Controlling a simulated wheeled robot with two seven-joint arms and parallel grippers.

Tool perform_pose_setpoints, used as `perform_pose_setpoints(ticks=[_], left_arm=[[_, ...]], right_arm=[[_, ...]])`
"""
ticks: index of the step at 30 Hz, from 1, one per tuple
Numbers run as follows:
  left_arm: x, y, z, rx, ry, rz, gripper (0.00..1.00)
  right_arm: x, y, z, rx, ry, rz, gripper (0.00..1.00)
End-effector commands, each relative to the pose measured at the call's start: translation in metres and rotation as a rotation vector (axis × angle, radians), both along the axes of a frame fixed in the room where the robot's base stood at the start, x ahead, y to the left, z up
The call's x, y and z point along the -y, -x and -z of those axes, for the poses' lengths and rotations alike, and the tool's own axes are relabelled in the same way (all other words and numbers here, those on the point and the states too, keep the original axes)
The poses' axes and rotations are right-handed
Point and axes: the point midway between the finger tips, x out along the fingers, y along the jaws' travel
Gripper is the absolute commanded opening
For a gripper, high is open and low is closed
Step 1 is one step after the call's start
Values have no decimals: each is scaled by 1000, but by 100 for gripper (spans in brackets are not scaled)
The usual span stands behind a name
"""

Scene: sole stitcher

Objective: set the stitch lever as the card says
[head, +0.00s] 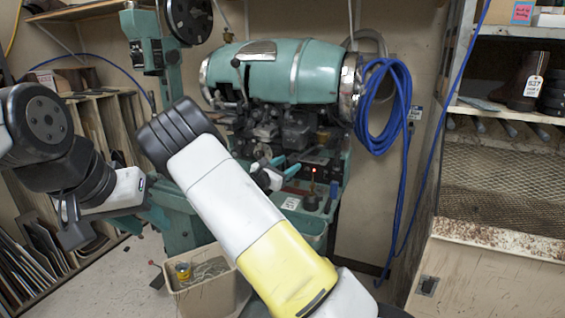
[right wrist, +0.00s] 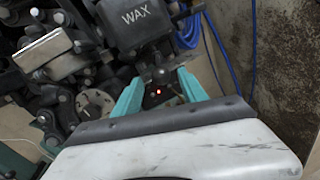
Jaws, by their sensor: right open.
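The teal stitching machine (head: 275,72) stands at the back centre. My right gripper (head: 284,167) is in front of its lower workings, with teal fingers apart. In the right wrist view the open fingers (right wrist: 160,92) frame a dark part with small red dots; nothing is clearly held. A small upright post with an orange-red light (head: 313,172) stands just right of the gripper in the head view. I cannot tell which part is the stitch lever. A white tag (head: 290,203) hangs below, and a tag (head: 533,86) marks a boot on the shelf. My left gripper (head: 150,217) is at left, its fingers unclear against teal machine parts.
A box marked WAX (right wrist: 142,20) is beyond the right fingers. A blue hose coil (head: 384,100) hangs right of the machine. A bin (head: 205,288) stands on the floor below my right arm. A rack of boards (head: 105,125) is at left, shelves at right.

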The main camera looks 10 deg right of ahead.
Motion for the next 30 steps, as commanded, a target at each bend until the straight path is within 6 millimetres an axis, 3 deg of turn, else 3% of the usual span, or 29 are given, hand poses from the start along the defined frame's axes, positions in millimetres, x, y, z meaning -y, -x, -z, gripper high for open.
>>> perform_pose_setpoints(ticks=[7,18,26,30], left_arm=[[0,0,0,0,0,0,36],[0,0,0,0,0,0,36],[0,0,0,0,0,0,36],[0,0,0,0,0,0,36]], right_arm=[[25,-22,0,1,-1,1,50],[30,-26,0,1,-2,1,50],[30,-26,0,1,-2,1,0],[30,-26,0,1,-2,2,0]])
